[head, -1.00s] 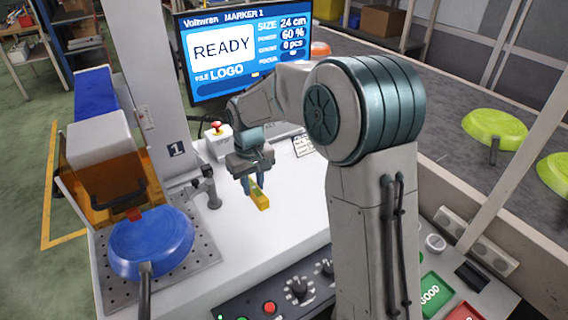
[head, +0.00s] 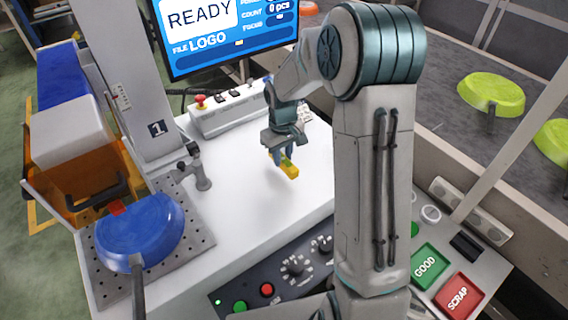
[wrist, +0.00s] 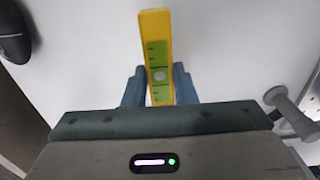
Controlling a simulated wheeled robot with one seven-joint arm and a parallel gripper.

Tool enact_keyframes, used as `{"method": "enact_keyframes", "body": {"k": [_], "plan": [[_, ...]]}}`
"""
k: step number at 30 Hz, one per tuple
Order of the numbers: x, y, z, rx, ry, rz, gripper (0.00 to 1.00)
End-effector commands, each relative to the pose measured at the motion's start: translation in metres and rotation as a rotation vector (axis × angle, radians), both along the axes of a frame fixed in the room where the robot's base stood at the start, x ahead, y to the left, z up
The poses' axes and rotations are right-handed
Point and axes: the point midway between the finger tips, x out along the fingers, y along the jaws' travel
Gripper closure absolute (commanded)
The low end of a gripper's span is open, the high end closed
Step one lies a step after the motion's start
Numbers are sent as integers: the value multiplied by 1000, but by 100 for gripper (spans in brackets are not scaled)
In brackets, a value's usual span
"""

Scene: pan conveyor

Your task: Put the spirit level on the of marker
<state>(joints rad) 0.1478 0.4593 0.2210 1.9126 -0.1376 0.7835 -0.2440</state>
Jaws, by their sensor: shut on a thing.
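The spirit level is a small yellow bar with a green face, seen in the head view (head: 290,171) and in the wrist view (wrist: 155,35). My gripper (head: 281,160) is shut on it, with one blue-grey finger on each side; the gripper also shows in the wrist view (wrist: 158,88). The level is over the white worktop (head: 255,215), and I cannot tell if it touches it. The marker (head: 75,140), with a white and orange head, stands at the left. A blue pan (head: 140,232) sits under the head, on a perforated plate (head: 195,250).
A grey clamp post (head: 201,178) stands between the plate and my gripper. A control box with a red button (head: 200,102) is behind. Knobs and buttons (head: 295,268) line the front, with a green GOOD pad (head: 425,265) and red SCRAP pad (head: 458,293). Green pans (head: 490,93) lie on the conveyor.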

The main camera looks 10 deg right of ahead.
Motion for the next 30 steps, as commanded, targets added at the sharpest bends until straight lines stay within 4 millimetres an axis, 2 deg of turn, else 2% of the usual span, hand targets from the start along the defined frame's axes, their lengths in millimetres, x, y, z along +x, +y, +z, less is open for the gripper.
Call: {"method": "enact_keyframes", "body": {"k": [5,12,22,23,25,30], "plan": [[0,-4,-11,0,3,0,99],[0,-4,-42,0,2,1,99],[0,-4,-46,0,0,0,99],[0,-4,-46,0,0,0,72],[0,-4,-45,0,0,0,53],[0,-4,-45,0,0,0,53]]}}
